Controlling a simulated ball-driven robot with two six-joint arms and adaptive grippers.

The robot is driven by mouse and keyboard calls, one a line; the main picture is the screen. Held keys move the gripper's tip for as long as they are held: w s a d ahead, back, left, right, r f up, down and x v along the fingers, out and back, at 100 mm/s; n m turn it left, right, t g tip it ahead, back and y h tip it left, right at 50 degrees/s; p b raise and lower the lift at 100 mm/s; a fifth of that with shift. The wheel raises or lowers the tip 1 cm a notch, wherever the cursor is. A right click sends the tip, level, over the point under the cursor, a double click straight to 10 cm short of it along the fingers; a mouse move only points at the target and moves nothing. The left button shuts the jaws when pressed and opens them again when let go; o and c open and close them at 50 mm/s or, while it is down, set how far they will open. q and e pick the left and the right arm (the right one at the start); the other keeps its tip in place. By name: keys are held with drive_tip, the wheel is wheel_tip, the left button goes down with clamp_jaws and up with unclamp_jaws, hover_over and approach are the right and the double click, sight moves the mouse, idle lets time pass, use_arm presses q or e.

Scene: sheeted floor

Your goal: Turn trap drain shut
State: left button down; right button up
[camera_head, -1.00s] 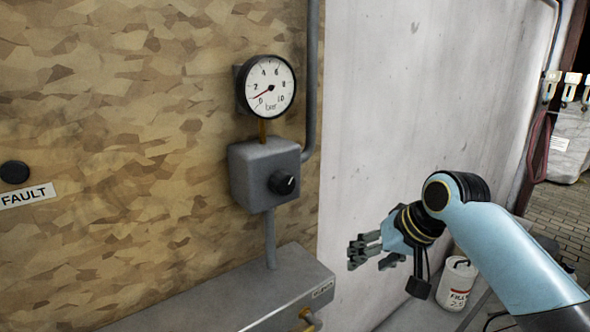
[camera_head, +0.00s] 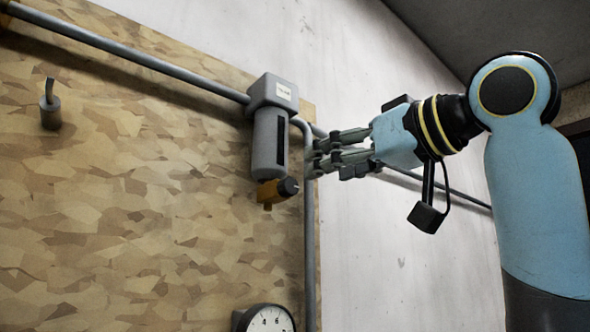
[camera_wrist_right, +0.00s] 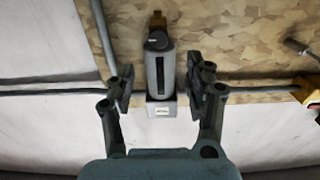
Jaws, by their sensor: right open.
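The trap (camera_head: 268,140) is a grey cylinder with a square labelled head, fixed in the pipe on the patterned board. At its lower end is a brass drain with a black knob (camera_head: 289,187). In the right wrist view the trap (camera_wrist_right: 160,75) shows between the fingers, with the brass drain and dark knob (camera_wrist_right: 158,41) at its far end. My right gripper (camera_head: 312,158) is open and empty, to the right of the trap in the head view and apparently apart from the knob. My left gripper is out of view.
A grey pipe (camera_head: 130,52) runs into the trap head from the left, and another pipe (camera_head: 310,250) drops down the board's right edge. A pressure gauge (camera_head: 266,319) is at the bottom edge. A small grey hook fitting (camera_head: 50,110) sits at the left.

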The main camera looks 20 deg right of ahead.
sight(292, 184)
drive_tip(key=p+x, duration=0.4)
drive_tip(key=x, duration=0.4)
drive_tip(key=shift+p, duration=0.35)
drive_tip(key=shift+w+a+f, duration=0.1)
drive_tip(key=shift+w, duration=0.5)
clamp_jaws()
